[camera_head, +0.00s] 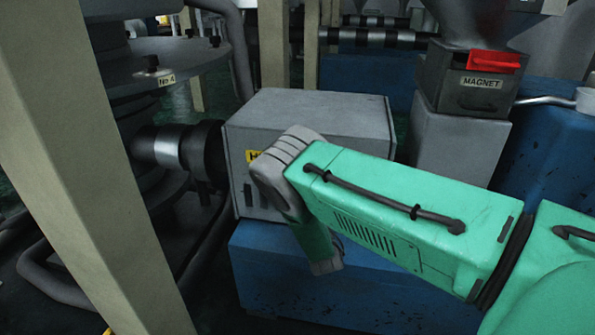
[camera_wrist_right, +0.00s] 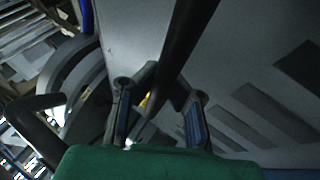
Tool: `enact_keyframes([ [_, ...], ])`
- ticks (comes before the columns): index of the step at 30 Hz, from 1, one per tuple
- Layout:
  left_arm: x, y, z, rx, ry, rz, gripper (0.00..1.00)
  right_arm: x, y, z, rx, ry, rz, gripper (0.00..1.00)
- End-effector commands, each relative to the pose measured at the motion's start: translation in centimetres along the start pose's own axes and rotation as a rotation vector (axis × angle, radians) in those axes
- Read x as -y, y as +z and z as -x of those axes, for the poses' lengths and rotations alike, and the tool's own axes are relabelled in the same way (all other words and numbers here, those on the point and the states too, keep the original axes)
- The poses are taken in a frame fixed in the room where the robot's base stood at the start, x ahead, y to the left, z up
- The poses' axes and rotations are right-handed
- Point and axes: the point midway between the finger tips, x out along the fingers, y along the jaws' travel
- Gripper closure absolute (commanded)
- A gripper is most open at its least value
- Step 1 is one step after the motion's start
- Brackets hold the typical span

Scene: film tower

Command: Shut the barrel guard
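The barrel guard, which I take to be the grey box-shaped cover (camera_head: 330,113) with a yellow label, sits above a blue base in the head view. I cannot tell whether it is open or shut. My right arm reaches across its front, and its gripper is hidden there. In the right wrist view the right gripper (camera_wrist_right: 160,110) has its two fingers apart. A dark bar (camera_wrist_right: 188,35), perhaps a handle, runs down towards the gap between them. No firm grip on it shows. A grey slotted panel (camera_wrist_right: 240,90) lies close beyond. My left gripper is not in view.
A beige post (camera_head: 75,150) stands at the left. A dark barrel (camera_head: 173,147) enters the cover's left end. A grey housing marked MAGNET (camera_head: 460,100) stands right of the cover. The blue base (camera_head: 300,285) lies below my right arm.

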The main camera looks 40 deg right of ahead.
Motion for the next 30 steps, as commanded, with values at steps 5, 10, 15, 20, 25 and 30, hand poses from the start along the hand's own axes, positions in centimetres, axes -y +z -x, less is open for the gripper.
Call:
enact_keyframes([
  [5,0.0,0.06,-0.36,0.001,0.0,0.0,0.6,1.15,-0.37,1.9,-0.016,-0.015,-0.003,1.0],
  [10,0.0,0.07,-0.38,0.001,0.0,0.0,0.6,1.4,-0.43,1.99,-0.019,-0.019,-0.003,1.0],
  [15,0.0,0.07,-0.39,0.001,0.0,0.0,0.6,1.54,-0.5,1.99,-0.021,-0.022,-0.004,1.0],
  [20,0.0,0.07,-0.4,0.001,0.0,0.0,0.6,1.59,-0.44,1.9,-0.019,-0.022,-0.004,0.66],
  [25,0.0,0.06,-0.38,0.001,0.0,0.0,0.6,1.46,-0.14,1.63,-0.014,-0.016,-0.004,0.66],
  [30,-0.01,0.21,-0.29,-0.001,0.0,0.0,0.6,1.45,-0.01,1.94,-0.012,-0.014,-0.004,0.66],
])
